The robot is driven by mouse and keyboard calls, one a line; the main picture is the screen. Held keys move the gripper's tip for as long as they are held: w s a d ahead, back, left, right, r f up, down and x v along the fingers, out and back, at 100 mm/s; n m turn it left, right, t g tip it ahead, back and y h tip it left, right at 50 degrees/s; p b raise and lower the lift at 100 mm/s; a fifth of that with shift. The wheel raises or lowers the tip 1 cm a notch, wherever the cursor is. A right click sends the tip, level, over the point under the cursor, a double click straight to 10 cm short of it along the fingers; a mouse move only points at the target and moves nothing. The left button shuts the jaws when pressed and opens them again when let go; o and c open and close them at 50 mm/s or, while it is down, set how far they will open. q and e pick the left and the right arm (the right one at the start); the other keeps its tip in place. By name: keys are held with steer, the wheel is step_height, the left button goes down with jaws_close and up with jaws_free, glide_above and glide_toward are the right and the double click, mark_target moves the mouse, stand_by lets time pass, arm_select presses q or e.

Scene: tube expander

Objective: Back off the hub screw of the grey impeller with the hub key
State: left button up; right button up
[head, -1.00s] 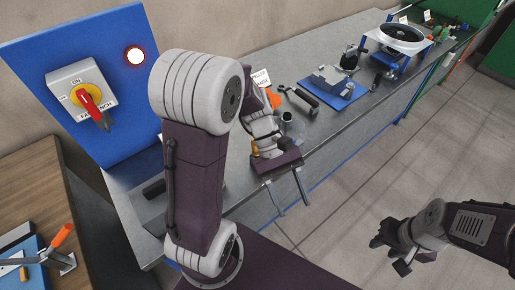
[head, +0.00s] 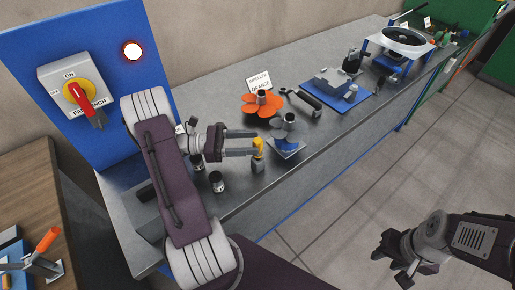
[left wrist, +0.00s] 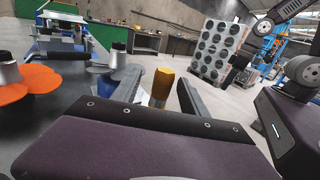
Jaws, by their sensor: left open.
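The grey impeller (head: 290,132) has a dark hub and stands on a small blue and grey mount on the bench. It also shows beyond my fingers in the left wrist view (left wrist: 118,58). A yellow-handled tool (head: 258,146), which looks like the hub key, stands upright in a small grey block (head: 258,165) left of and nearer than the impeller. My left gripper (head: 256,143) is level and open. In the left wrist view the yellow handle (left wrist: 161,88) shows between its fingers; contact cannot be told. My right gripper (head: 385,248) hangs over the floor, apart from the bench, its opening unclear.
The orange impeller (head: 262,103) lies behind, with a label card (head: 259,82). A dark-handled tool (head: 300,97) and a blue plate with a grey fixture (head: 334,82) stand further right. Two dark cylinders (head: 217,181) stand near my left arm. The switch panel (head: 75,92) is at left.

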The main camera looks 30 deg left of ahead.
arm_select(q)
steer(key=x, duration=0.6)
steer(key=shift+s+d+r, duration=0.15)
steer(key=shift+s, duration=0.1)
jaws_close()
